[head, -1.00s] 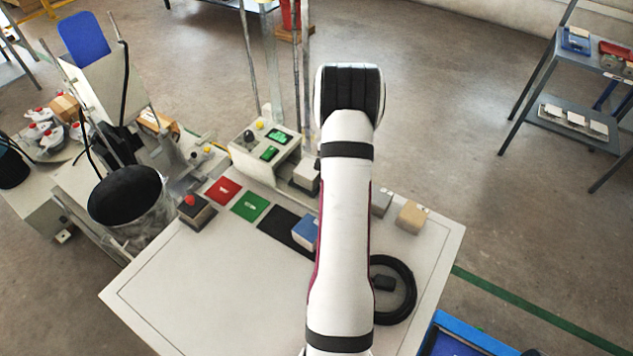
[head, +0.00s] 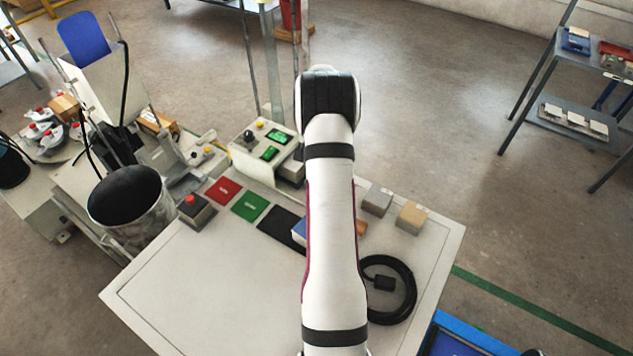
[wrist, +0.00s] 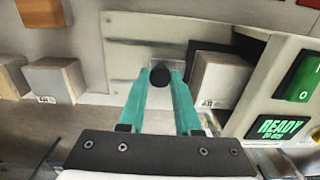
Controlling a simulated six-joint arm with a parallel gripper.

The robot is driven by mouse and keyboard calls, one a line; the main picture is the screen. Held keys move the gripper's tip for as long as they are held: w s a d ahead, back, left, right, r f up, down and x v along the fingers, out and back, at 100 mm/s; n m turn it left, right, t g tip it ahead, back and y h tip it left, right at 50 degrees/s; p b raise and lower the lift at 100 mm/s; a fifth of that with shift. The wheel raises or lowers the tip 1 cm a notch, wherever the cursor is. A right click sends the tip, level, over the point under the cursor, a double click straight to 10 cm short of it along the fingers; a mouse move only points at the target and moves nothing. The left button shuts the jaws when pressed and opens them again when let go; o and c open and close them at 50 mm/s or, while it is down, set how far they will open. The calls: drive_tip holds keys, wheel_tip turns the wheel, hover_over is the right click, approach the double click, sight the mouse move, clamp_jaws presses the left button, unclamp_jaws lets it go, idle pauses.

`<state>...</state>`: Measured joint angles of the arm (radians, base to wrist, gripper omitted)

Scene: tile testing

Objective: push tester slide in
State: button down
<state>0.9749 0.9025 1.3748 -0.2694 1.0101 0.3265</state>
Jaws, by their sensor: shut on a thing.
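In the wrist view, the teal fingers of my gripper (wrist: 164,80) are closed in on a dark round knob (wrist: 160,75), one finger on each side. The knob stands in front of a pale plate (wrist: 140,52) that looks like the tester slide. How far in the slide sits is not clear. The tester box (head: 268,150), with green displays and a yellow button, stands at the back of the table in the head view. There my arm hides the gripper and the slide.
In the wrist view, a grey block (wrist: 222,80) stands right of the fingers, near the READY display (wrist: 282,128). Another grey block (wrist: 50,80) and a tan block (wrist: 43,13) lie left. In the head view, red (head: 223,190) and green (head: 249,206) pads lie left of my arm; a coiled cable (head: 405,290) lies right.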

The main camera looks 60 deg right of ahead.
drive_tip(key=shift+w, duration=0.2)
drive_tip(key=shift+w, duration=2.9)
drive_tip(key=c, duration=0.6)
unclamp_jaws()
drive_tip(key=shift+c, duration=0.2)
drive_tip(key=shift+r, duration=3.15)
drive_tip(key=shift+f, duration=0.1)
